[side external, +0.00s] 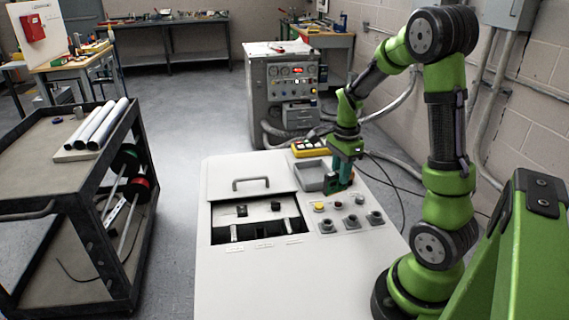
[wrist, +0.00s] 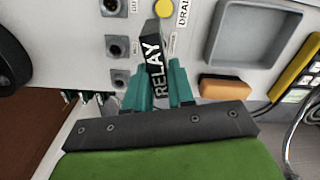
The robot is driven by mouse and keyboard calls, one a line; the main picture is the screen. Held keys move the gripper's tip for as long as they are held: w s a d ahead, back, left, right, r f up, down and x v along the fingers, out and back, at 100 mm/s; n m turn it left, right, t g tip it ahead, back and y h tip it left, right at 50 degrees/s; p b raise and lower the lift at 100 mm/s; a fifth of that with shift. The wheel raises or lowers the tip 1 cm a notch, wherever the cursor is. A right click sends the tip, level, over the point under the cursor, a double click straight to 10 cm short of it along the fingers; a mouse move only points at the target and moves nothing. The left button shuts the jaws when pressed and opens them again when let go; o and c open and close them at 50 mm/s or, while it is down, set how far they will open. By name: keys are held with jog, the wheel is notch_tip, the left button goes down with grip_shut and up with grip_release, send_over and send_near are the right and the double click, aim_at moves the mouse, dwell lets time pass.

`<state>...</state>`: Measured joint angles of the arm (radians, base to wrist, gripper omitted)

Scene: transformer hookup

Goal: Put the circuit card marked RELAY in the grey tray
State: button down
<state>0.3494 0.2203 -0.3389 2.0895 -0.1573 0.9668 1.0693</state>
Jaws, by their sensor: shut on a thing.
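The dark circuit card marked RELAY (wrist: 152,65) is held between the teal fingers of my gripper (wrist: 160,88) in the wrist view, its white lettering facing the camera. My gripper (side external: 343,175) is over the right part of the white cabinet in the side view, beside the grey tray. The card cannot be made out clearly there. The grey tray (side external: 307,184) is a shallow open box on the cabinet top, left of my gripper. It also shows in the wrist view (wrist: 290,10), up and right of the card, and its visible floor is empty.
A yellow push button (side external: 318,207) and several sockets (side external: 375,217) are on the panel in front of my gripper. An orange block (wrist: 224,88) and a yellow keypad (side external: 310,148) are near the tray. An open bay (side external: 222,236) lies to the left.

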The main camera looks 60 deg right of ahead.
jog(key=shift+s+f+m, duration=0.2)
jog(key=shift+s+m, duration=0.25)
jog(key=shift+m, duration=0.75)
send_over(317, 178)
jog(key=f, duration=0.2)
jog(key=shift+f, duration=1.5)
jog(key=shift+f, duration=0.1)
jog(key=shift+f, duration=0.1)
jog(key=c, duration=1)
grip_release()
jog(key=shift+o, duration=0.2)
